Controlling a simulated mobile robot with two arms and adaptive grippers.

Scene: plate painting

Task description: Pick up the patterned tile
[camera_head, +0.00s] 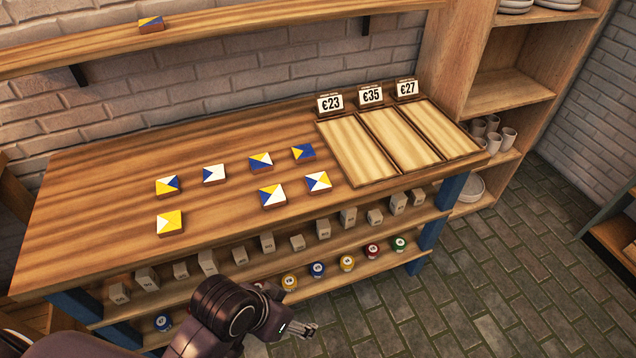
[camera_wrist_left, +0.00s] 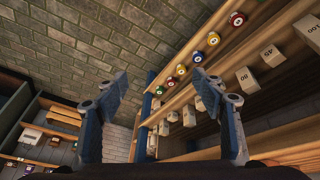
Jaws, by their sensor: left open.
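Several patterned tiles in blue, yellow and white triangles lie flat on the wooden bench. The front-left one is yellow and white (camera_head: 170,223), and a blue and white tile (camera_head: 214,173) lies behind it. A blue and yellow tile (camera_head: 303,152) lies nearest the trays. Another patterned tile (camera_head: 151,24) sits on the wall shelf. My left gripper (camera_head: 312,329) is low in front of the bench, below its top and apart from all tiles. In the left wrist view its fingers (camera_wrist_left: 163,90) are spread with nothing between them. My right gripper is not in view.
The bench (camera_head: 110,190) has three pale trays (camera_head: 357,150) with price signs at its right end. Its lower shelves hold several weight blocks (camera_head: 207,261) and paint pots (camera_head: 290,282). A shelf unit (camera_head: 500,95) stands to the right. The brick floor (camera_head: 520,270) is clear.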

